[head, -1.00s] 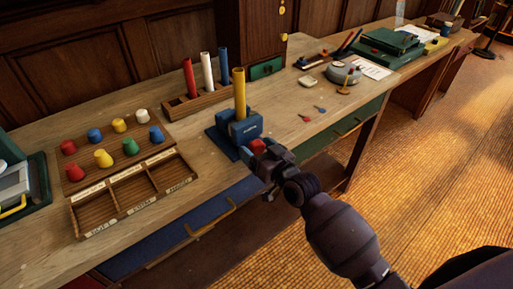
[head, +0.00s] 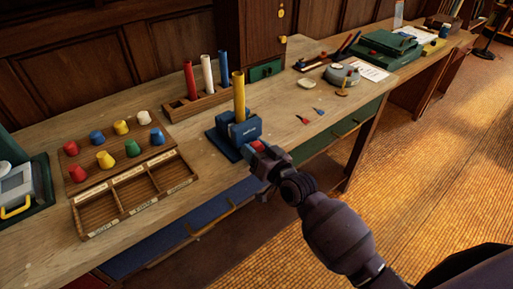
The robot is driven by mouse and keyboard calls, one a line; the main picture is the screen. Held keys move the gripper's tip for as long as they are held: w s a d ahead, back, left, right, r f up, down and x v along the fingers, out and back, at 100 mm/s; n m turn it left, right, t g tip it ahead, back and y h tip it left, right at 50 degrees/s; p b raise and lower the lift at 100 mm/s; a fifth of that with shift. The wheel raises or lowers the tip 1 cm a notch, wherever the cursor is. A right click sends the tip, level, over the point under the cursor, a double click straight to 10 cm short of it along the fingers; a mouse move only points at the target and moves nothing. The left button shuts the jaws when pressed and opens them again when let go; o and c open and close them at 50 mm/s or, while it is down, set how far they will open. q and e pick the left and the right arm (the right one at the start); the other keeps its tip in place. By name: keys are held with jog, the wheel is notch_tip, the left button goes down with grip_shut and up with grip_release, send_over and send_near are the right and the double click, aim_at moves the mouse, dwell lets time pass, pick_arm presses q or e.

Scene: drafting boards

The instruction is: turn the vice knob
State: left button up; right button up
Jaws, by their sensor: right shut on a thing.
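The blue vice (head: 240,132) stands near the front edge of the bench, with a yellow tube (head: 239,95) upright in it. The red vice knob (head: 258,146) is on the vice's front side, mostly covered by my gripper. My right gripper (head: 258,149) is shut on the knob, its arm coming from the lower right. My left gripper is out of view.
Left of the vice lie an empty compartment tray (head: 133,193) and a board with several coloured knobs (head: 103,160). Behind is a wooden rack (head: 194,101) with red, white and blue tubes. Small darts (head: 302,119) lie to the right.

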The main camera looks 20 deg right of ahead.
jog(key=shift+m, duration=1)
jog(key=o, duration=0.9)
jog(key=shift+s+p, duration=0.1)
jog(key=shift+p, duration=0.2)
jog(key=v, duration=1)
jog(key=shift+s+d, duration=0.15)
jog(key=shift+s, duration=0.2)
jog(key=s+d+f+n+g+h, duration=0.1)
jog(key=s+d+f+g+h, duration=0.1)
jog(key=s+f, duration=0.3)
jog(key=s+d+f+g+h, duration=0.2)
jog(key=s+f, duration=0.3)
jog(key=s, duration=0.1)
jog(key=s+d+f+n+g+h, duration=0.1)
jog(key=s+d+f+h, duration=0.1)
jog(key=s+f, duration=0.3)
jog(key=shift+s+d+f+n+g, duration=0.3)
jog(key=shift+s+d+f+g, duration=0.1)
jog(key=shift+s+d, duration=0.3)
